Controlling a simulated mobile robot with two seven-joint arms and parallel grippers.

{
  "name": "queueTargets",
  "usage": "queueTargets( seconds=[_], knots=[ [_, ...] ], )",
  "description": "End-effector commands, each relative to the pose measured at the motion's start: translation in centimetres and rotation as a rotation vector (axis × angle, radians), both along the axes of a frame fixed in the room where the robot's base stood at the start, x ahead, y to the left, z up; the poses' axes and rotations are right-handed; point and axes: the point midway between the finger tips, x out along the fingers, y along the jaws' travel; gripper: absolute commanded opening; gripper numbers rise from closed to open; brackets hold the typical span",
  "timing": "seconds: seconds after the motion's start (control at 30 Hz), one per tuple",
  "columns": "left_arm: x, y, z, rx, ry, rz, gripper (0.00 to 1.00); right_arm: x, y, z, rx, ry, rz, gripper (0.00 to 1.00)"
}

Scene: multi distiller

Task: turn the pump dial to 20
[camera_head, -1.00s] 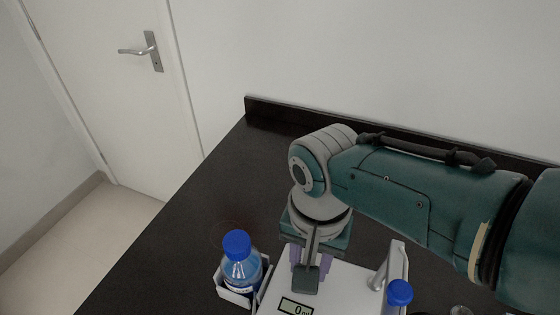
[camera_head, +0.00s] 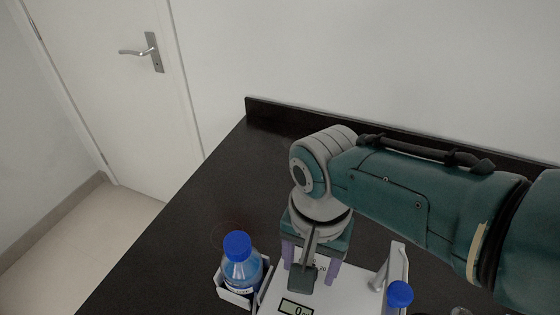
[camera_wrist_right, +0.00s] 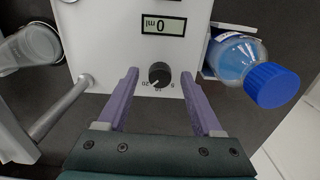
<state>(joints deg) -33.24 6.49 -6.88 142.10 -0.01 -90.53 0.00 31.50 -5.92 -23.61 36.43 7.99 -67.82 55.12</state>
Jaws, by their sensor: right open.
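The pump dial (camera_wrist_right: 159,73) is a small black round knob on the white front panel of the pump (camera_wrist_right: 100,40). Printed numbers sit below it in the right wrist view, with 20 at the lower left. A small white mark on the knob seems to face the lower left, towards 20, but it is too small to be sure. My right gripper (camera_wrist_right: 160,76) is open, with one purple finger on each side of the dial and a gap on both sides. In the head view the right gripper (camera_head: 310,272) hides the dial. My left gripper is not in view.
The pump's display (camera_wrist_right: 163,27) reads 0 ml. A blue-capped bottle (camera_head: 240,262) stands in a white holder left of the pump. Another blue cap (camera_head: 399,293) and a metal post (camera_wrist_right: 62,107) are on the other side. The black counter (camera_head: 200,205) is clear at left.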

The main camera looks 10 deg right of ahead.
Motion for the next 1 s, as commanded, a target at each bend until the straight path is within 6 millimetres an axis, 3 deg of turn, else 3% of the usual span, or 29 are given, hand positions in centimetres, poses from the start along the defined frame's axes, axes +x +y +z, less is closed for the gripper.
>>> queueTargets(
  seconds=[0.27,0.5,0.7,1.0],
  knots=[
    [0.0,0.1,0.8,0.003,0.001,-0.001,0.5,0.0,0.0,1.1,0.001,-0.001,0.001,0.67],
    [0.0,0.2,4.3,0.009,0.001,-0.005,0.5,0.0,0.0,6.0,0.002,-0.003,0.0,0.67],
    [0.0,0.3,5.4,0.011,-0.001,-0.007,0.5,0.0,0.0,8.9,0.0,-0.001,0.0,0.67],
    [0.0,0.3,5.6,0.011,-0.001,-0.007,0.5,0.0,0.0,9.9,-0.001,0.001,0.0,0.67]
  ],
)
